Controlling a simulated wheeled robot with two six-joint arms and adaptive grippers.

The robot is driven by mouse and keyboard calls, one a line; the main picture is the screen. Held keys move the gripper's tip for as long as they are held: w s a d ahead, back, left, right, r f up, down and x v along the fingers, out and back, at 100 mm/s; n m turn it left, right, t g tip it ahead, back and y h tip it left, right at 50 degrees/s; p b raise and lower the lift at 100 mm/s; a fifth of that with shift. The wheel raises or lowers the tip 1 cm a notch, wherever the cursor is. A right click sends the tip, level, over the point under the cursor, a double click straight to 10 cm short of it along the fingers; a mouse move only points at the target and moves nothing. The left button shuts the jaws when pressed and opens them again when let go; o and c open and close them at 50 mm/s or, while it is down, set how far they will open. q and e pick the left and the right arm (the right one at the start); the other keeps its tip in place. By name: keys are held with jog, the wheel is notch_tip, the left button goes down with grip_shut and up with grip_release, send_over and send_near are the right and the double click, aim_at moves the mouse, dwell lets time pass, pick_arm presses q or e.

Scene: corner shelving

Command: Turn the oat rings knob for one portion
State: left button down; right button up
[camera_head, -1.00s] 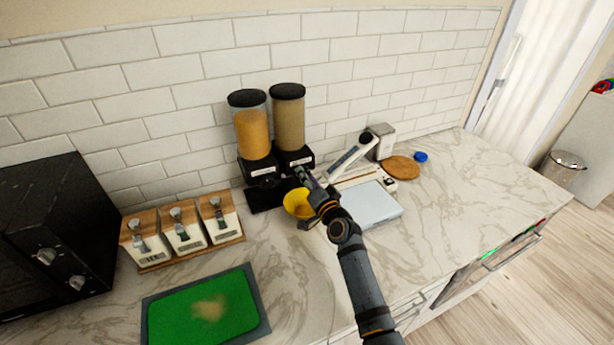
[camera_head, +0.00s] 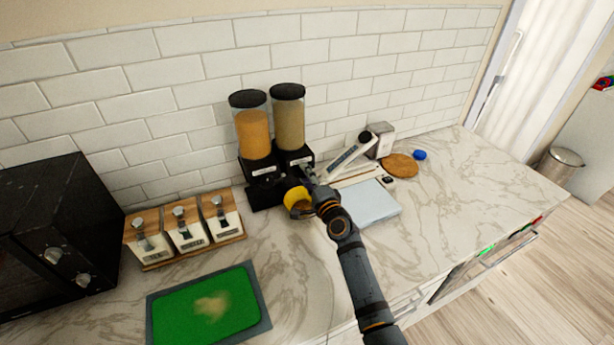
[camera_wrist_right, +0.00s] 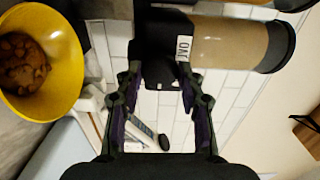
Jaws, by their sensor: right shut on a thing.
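The cereal dispenser has two clear cylinders with black lids, an orange-filled one (camera_head: 253,135) on the left and a tan-filled one (camera_head: 289,122) on the right. In the right wrist view the tan cylinder (camera_wrist_right: 228,44) lies sideways, with a label starting "OAT" (camera_wrist_right: 183,50). My right gripper (camera_head: 304,171) reaches the black base under the tan cylinder. In the wrist view its fingers (camera_wrist_right: 160,82) are shut on the dark oat rings knob (camera_wrist_right: 160,74), which is partly hidden. The yellow bowl (camera_head: 291,201) sits below the outlet; brown pieces (camera_wrist_right: 22,65) lie in it. My left gripper is not in view.
Three wood-topped canisters (camera_head: 186,232) and a green mat (camera_head: 207,304) are at the left. A pale blue board (camera_head: 370,203), a white device (camera_head: 350,156) and a round wooden board (camera_head: 399,165) lie right of the dispenser. The right counter (camera_head: 480,190) is clear.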

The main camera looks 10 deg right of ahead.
dwell(0.5)
jog(key=o, duration=1.2)
jog(key=s, duration=0.4)
jog(key=s+d, duration=0.1)
jog(key=s, duration=0.3)
jog(key=s+d, duration=0.1)
jog(key=s, duration=0.2)
jog(key=shift+s+d, duration=0.15)
jog(key=shift+s, duration=0.25)
